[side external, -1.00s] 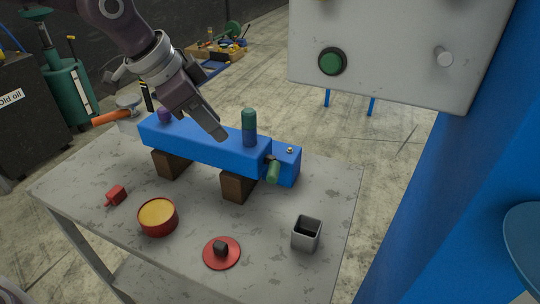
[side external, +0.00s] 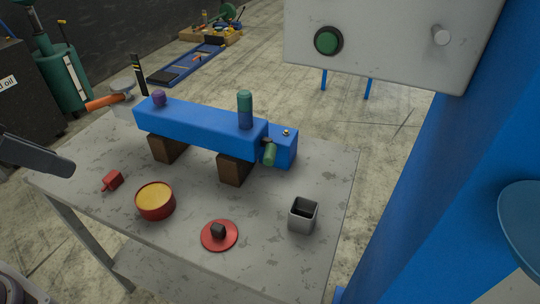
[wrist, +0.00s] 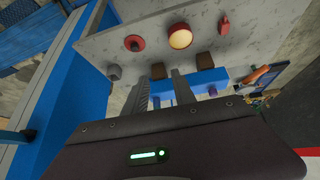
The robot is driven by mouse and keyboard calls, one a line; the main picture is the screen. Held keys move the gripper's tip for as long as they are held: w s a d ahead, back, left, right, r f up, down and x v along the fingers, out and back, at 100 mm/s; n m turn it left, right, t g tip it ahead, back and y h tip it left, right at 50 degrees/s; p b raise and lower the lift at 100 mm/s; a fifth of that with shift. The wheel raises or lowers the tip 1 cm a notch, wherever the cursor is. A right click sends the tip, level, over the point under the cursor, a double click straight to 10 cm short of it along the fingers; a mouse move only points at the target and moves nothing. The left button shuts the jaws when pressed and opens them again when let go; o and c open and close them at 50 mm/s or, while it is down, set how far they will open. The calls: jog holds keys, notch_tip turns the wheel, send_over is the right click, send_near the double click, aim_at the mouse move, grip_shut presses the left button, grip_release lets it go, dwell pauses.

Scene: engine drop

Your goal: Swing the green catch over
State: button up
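A long blue block (side external: 190,124) rests on two brown supports on the grey table in the side view. A short green cylinder (side external: 269,154), apparently the green catch, hangs tilted downward at the block's right end. An upright peg (side external: 245,108), green above and blue below, stands on the block near that end. My gripper (side external: 66,167) is at the left edge of the side view, well away from the block. In the wrist view its two fingers (wrist: 160,90) are apart with nothing held. The blue block (wrist: 205,80) shows partly behind them; the catch is not visible there.
On the table are a red bowl (side external: 155,201) with yellow contents, a red disc (side external: 220,236) with a dark knob, a grey square cup (side external: 303,215) and a small red piece (side external: 112,180). A hammer (side external: 108,101) lies behind. A grey panel (side external: 385,45) overhangs at the right.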

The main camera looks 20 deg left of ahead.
jog(key=w+d+r+m+t+h, duration=0.1)
jog(key=w+d, duration=0.4)
jog(key=w, duration=0.3)
jog(key=w+d+m+t+h, duration=0.1)
jog(key=w+d, duration=0.4)
jog(key=w, duration=0.2)
jog(key=t+y, duration=0.2)
jog(key=t, duration=0.1)
send_over(269, 162)
jog(key=s, duration=0.3)
notch_tip(269, 162, down, 9)
jog(key=f+m+t+y, duration=0.1)
jog(key=f+t, duration=0.1)
jog(key=f, duration=0.1)
jog(key=s+d+f+m+t+y, duration=0.1)
jog(key=f+m+y, duration=0.1)
jog(key=f, duration=0.2)
jog(key=f+m+t+y, duration=0.2)
jog(key=f, duration=0.2)
jog(key=shift+s+d+f+t, duration=0.25)
jog(key=shift+s+t, duration=0.05)
jog(key=shift+s, duration=0.1)
jog(key=shift+a+y, duration=0.15)
jog(key=shift+y, duration=0.25)
jog(key=x, duration=0.6)
jog(key=shift+w, duration=0.4)
jog(key=shift+r, duration=0.1)
grip_shut()
